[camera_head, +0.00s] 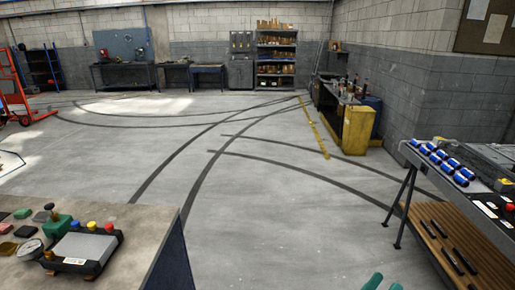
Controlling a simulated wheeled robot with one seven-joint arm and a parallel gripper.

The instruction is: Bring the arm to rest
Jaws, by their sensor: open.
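The rest of my arm is below the picture and hidden. The fingertips appear over bare grey floor (290,220), left of the right-hand bench and well right of the left-hand table.
The floor between is clear.

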